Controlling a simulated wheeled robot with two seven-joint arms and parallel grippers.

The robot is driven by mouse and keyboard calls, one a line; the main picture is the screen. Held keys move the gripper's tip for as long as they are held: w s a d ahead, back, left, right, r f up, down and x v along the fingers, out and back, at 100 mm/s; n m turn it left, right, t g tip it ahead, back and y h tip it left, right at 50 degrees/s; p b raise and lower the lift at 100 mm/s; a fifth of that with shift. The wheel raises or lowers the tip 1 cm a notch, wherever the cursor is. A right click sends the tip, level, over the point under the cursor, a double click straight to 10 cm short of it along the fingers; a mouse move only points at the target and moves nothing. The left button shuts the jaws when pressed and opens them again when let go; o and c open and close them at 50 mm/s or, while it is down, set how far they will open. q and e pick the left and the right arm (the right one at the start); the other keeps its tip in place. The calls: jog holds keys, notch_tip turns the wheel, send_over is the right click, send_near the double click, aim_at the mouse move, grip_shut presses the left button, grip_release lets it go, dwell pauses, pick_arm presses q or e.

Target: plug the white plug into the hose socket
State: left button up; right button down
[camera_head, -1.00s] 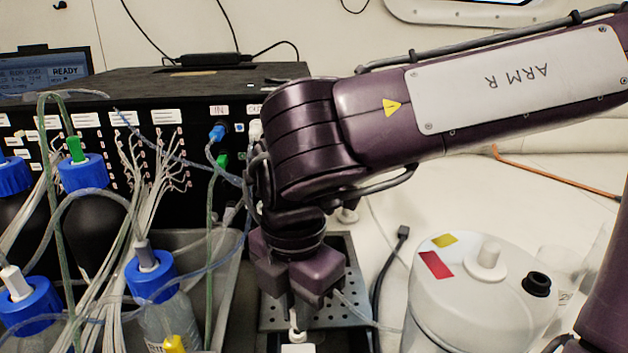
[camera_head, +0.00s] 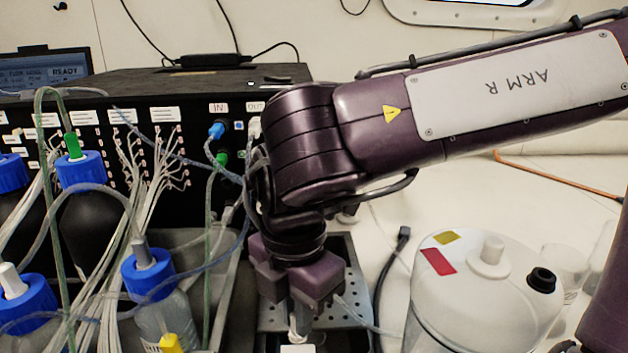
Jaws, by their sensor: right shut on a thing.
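My right gripper (camera_head: 300,318) points straight down at the bottom middle of the head view. It is shut on the white plug (camera_head: 297,334), of which only a small part shows between and below the fingers. A white block (camera_head: 298,349) lies just below the plug, cut off by the bottom edge; I cannot tell whether it is the hose socket or whether the plug touches it. A thin clear hose (camera_head: 352,314) runs off to the right from beside the fingers. My left gripper is not in view.
A perforated grey tray (camera_head: 340,285) lies under the gripper. A white canister (camera_head: 470,305) stands to the right. Blue-capped bottles (camera_head: 148,275) with tubes stand to the left. A black instrument box (camera_head: 190,90) with IN and OUT ports stands behind.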

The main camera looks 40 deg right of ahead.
jog(key=shift+f, duration=0.2)
jog(key=c, duration=1.4)
grip_release()
jog(key=shift+o, duration=0.2)
jog(key=shift+r, duration=0.1)
notch_tip(320, 180, up, 7)
jog(key=shift+r+p, duration=0.1)
jog(key=shift+p, duration=0.75)
jog(key=shift+r, duration=0.25)
